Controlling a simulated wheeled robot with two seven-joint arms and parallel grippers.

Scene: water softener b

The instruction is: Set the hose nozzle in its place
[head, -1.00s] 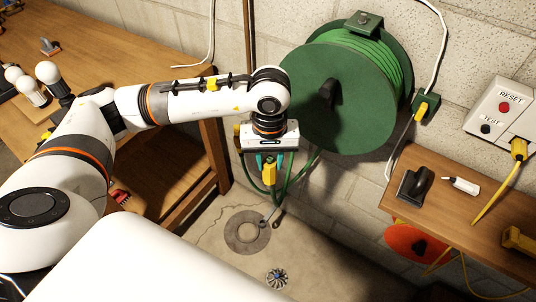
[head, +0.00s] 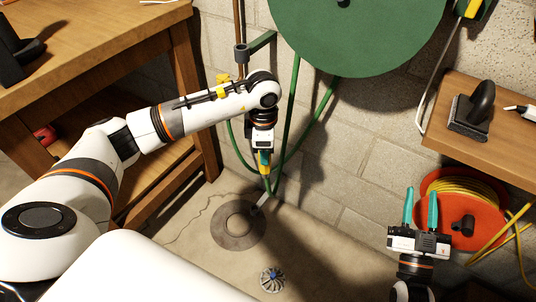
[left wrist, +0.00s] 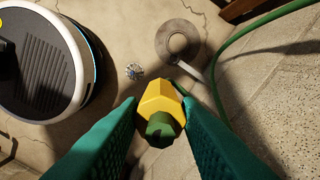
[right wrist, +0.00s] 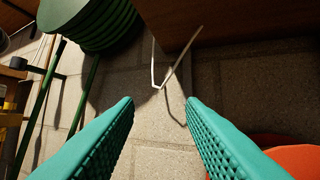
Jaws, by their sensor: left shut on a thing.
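The hose nozzle (head: 263,168) is yellow and sits between the teal fingers of my left gripper (head: 263,158), low in front of the block wall. In the left wrist view the nozzle (left wrist: 157,98) has a yellow faceted body and a green end facing the camera. The fingers are shut on it from both sides, above the floor. The green hose (head: 285,160) hangs in loops from the reel behind the gripper; its join to the nozzle is unclear. My right gripper (head: 420,205) is open and empty, in front of the orange cord reel. I cannot tell which spot is the nozzle's place.
The large green hose reel (head: 350,35) is on the wall above. A grey floor ring (head: 238,237) and a round finned drain (head: 272,280) lie on the floor below. A wooden bench (head: 90,55) stands left, a wooden shelf (head: 510,130) right, above the orange cord reel (head: 460,200).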

